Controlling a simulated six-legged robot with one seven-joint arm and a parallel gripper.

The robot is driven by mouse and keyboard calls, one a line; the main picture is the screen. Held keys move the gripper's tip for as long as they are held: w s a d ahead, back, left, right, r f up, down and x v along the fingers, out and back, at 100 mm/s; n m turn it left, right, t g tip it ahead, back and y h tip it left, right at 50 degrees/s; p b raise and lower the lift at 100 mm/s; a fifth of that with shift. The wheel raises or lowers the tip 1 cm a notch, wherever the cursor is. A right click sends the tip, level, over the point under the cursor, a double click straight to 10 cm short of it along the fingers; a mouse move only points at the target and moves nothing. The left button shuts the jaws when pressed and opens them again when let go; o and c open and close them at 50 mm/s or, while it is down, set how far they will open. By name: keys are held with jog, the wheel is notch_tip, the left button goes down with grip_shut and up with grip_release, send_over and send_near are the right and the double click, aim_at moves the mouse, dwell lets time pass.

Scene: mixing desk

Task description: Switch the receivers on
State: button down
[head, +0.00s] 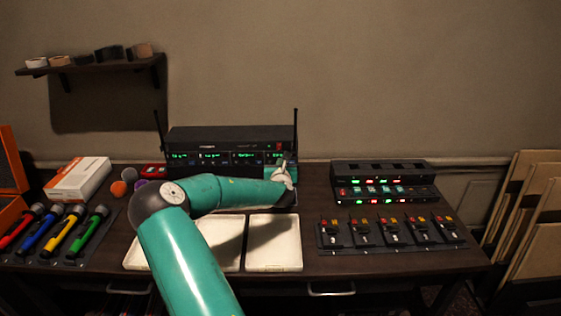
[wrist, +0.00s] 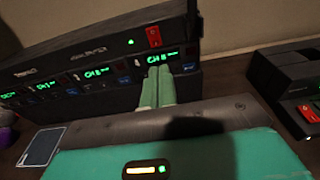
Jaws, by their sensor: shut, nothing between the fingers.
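The receiver rack (head: 215,134) is a wide black unit with two antennas at the back of the desk. Its front shows green lit displays (wrist: 98,71), and small blue buttons (wrist: 124,80) sit beside them. A red rocker switch (wrist: 153,36) and a lit green lamp (wrist: 131,41) are at the upper right of its face. My gripper (wrist: 160,70) is shut and empty. Its pale green fingertips are at the front panel just below the rightmost display (wrist: 157,60); I cannot tell if they touch. In the head view my arm hides part of the rack's lower front.
White trays (head: 273,243) lie before the rack. To the right are a charger dock (head: 380,170) with red and green lights and several black packs (head: 391,232).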

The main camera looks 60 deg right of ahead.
jog(key=s+a+f, duration=0.1)
jog(key=s+a, duration=0.2)
jog(key=a, duration=0.3)
jog(key=shift+a, duration=0.35)
jog(key=shift+f, duration=0.1)
